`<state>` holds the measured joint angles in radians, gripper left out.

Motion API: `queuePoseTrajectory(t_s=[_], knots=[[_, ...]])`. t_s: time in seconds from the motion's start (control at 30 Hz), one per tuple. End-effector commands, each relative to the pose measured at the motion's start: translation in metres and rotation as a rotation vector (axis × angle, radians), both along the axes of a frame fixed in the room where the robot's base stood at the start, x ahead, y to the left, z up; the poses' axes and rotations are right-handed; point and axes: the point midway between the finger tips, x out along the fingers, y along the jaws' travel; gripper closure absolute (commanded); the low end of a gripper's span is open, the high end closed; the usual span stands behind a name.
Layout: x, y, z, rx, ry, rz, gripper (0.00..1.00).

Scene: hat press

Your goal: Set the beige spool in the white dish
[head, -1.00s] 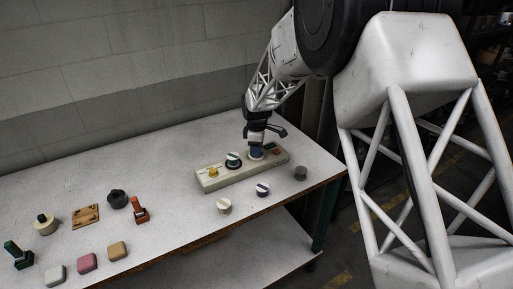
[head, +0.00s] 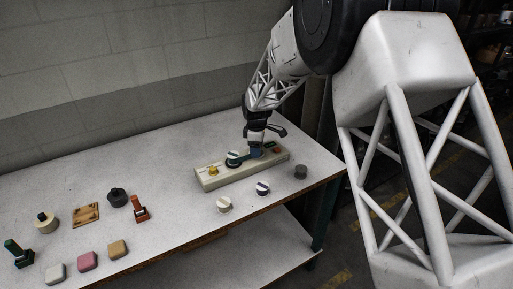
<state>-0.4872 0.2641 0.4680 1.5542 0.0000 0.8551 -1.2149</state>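A round beige piece with a dark centre (head: 46,224), possibly the beige spool, stands at the left of the table. I cannot clearly make out a white dish. My gripper (head: 258,143) points down over the right half of the beige control panel (head: 208,184), far from the beige piece. It is at a blue part (head: 255,153) on the panel. The fingertips are too small and dark to tell whether they grip it.
The panel carries a yellow knob (head: 213,170) and a dark-based dial (head: 233,160). Several blocks and tools lie at left. The table's middle is clear.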

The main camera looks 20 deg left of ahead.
Motion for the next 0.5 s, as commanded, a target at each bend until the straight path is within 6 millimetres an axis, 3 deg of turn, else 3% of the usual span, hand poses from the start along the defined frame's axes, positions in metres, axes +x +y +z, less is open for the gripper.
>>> queuePoseTrajectory(t_s=[0.1,0.5], knots=[[0.0000,0.0000,0.0001,0.000,0.000,0.000,0.26],[0.0002,0.0001,0.0050,0.000,-0.001,0.000,0.26]])
